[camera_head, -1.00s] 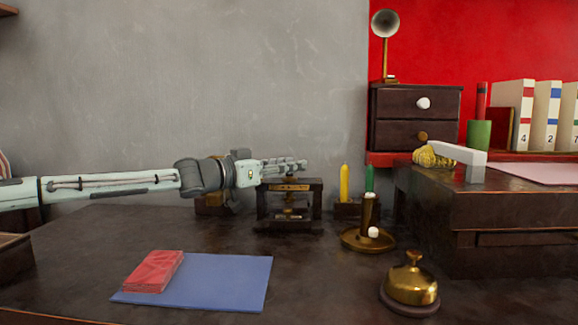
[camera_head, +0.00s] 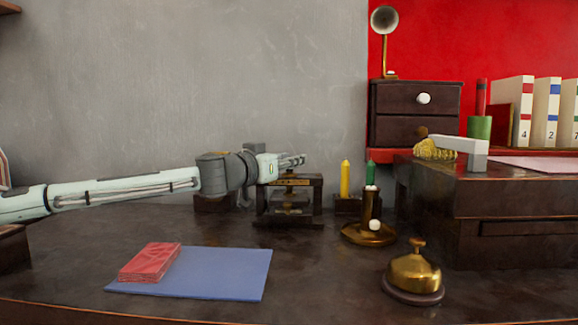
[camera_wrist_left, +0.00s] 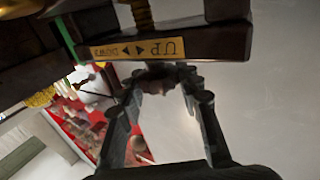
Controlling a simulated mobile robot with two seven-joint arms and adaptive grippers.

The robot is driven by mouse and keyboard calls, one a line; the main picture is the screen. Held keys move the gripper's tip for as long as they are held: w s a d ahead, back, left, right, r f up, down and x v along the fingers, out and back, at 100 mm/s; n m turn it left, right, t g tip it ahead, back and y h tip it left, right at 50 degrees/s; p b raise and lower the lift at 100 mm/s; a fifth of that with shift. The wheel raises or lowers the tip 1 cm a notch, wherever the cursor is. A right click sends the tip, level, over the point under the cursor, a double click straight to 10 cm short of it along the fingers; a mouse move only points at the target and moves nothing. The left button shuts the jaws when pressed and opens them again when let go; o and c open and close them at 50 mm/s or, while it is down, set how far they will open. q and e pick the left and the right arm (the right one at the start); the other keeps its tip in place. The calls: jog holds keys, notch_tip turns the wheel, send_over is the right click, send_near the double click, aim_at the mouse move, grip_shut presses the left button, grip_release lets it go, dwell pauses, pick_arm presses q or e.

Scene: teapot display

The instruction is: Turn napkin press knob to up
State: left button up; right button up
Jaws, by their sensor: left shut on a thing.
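The napkin press (camera_head: 290,203) is a dark wooden frame standing at the back of the table. In the left wrist view its crossbar carries a brass plate (camera_wrist_left: 138,48) marked UP and DOWN with arrows, and part of a brass screw (camera_wrist_left: 141,14) shows beyond it. My left gripper (camera_head: 297,160) reaches in from the left over the top of the press. In the left wrist view the fingers of this gripper (camera_wrist_left: 158,82) are closed around the dark knob (camera_wrist_left: 156,81) by the plate. The fingers partly hide the knob. My right gripper is not in view.
A candle holder (camera_head: 368,234) and yellow (camera_head: 345,180) and green (camera_head: 370,174) candles stand right of the press. A brass bell (camera_head: 415,273) is at front right. A red napkin stack (camera_head: 150,262) lies on a blue mat (camera_head: 225,274).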

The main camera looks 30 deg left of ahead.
pick_arm(q)
jog(key=n+y, duration=0.2)
jog(key=y, duration=0.1)
jog(key=n+g+y, duration=0.1)
jog(key=n+y, duration=0.1)
jog(key=y, duration=0.2)
jog(key=shift+w+d+n+g, duration=0.1)
jog(key=shift+d+n+g, duration=0.1)
jog(key=shift+n+g, duration=0.1)
jog(key=shift+a+n+g+y, duration=0.1)
jog(key=shift+n+g+y, duration=1.55)
jog(key=shift+y, duration=0.65)
jog(key=shift+n+y, duration=0.3)
jog(key=shift+n, duration=0.05)
jog(key=o, duration=1.2)
jog(key=v, duration=1.2)
jog(key=shift+r, duration=0.1)
